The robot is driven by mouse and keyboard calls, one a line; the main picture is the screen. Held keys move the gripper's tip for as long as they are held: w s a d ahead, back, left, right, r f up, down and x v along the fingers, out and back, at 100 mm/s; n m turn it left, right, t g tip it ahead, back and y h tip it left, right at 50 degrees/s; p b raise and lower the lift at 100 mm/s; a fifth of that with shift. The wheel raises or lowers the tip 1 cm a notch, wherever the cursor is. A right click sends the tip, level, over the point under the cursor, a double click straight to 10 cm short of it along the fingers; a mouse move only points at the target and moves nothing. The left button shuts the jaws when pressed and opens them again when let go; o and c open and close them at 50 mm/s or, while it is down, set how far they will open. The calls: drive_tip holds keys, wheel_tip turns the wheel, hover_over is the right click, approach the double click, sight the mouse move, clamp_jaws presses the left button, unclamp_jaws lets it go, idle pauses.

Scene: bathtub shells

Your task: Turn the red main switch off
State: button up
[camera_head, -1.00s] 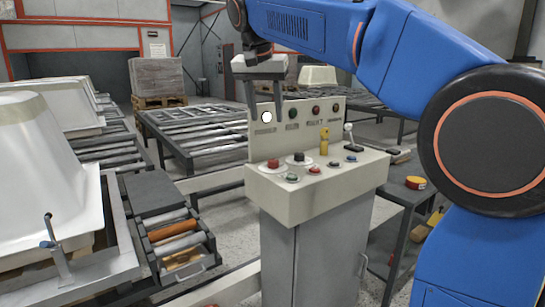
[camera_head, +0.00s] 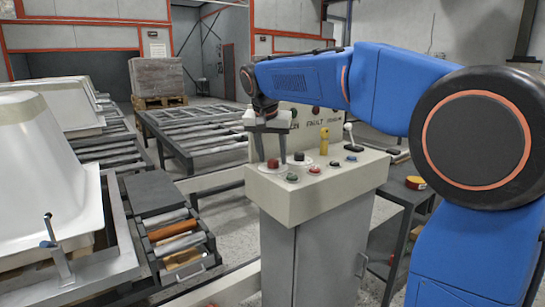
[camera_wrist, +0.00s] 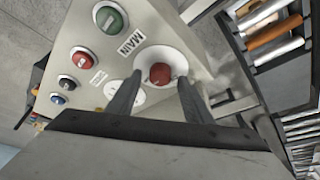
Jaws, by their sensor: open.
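The red main switch (camera_head: 273,163) is a red knob on a round white plate at the left end of the control desk's top (camera_head: 310,207). In the wrist view the red switch (camera_wrist: 160,74) shows between the two fingers, near a label reading MAIN. My gripper (camera_head: 272,157) is open and points down, its fingers on either side of the red switch. In the wrist view my gripper (camera_wrist: 158,95) is also empty. I cannot tell whether the fingertips touch the switch or its plate.
Close by are a green button (camera_wrist: 110,18), a red button (camera_wrist: 82,60), a blue button (camera_wrist: 58,98) and a black knob (camera_head: 299,157). A yellow object (camera_head: 324,141) and a lever (camera_head: 350,136) stand at the back of the desk. An upright panel rises behind.

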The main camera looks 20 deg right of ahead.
drive_tip(key=shift+w+d+f, duration=0.1)
drive_tip(key=shift+f, duration=0.2)
drive_tip(key=shift+c, duration=0.3)
drive_tip(key=c, duration=1)
